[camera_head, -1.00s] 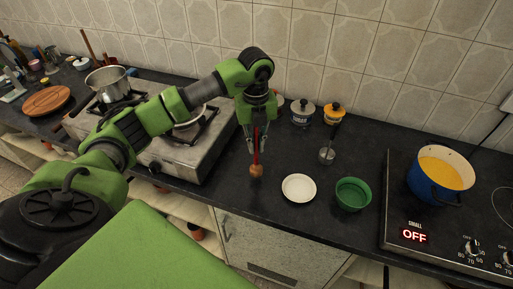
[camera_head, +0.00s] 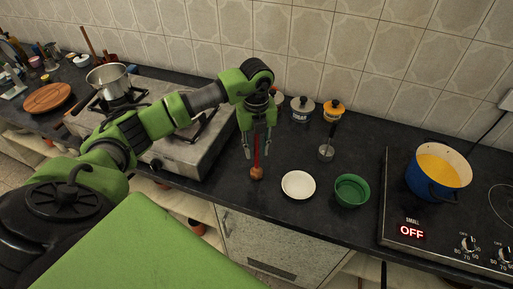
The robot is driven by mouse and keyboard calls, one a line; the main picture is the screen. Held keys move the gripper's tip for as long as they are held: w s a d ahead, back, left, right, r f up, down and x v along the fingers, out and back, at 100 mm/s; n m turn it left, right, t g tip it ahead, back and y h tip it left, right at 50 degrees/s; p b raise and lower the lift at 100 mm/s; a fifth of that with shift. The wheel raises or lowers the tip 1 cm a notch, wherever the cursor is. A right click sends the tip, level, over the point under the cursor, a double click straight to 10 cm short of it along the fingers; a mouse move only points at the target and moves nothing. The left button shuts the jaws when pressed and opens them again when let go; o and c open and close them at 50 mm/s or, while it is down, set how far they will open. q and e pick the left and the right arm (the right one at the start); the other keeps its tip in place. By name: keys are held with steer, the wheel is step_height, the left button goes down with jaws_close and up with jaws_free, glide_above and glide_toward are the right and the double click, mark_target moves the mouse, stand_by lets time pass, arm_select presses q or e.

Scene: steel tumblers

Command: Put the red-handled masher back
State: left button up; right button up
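The red-handled masher (camera_head: 257,172) has a thin red handle and a brown rounded head. It stands about upright on the dark counter (camera_head: 225,185), head down, between the stove and the white saucer. My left gripper (camera_head: 257,152) points down from above, with its two fingers apart on either side of the red handle. A gap shows between the fingers and the handle. The upper end of the handle is hidden by the gripper. My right gripper is not in view.
A white saucer (camera_head: 298,185) and a green bowl (camera_head: 351,190) lie to the right. A black-handled steel masher (camera_head: 326,152) stands behind them, near lidded jars (camera_head: 302,108). A blue pot (camera_head: 437,171) is on the hob at right. The gas stove (camera_head: 185,150) is left.

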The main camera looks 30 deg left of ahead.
arm_select(q)
step_height(320, 180, up, 11)
steer(key=b, duration=0.3)
steer(key=shift+r, duration=0.65)
steer(key=shift+f, duration=0.1)
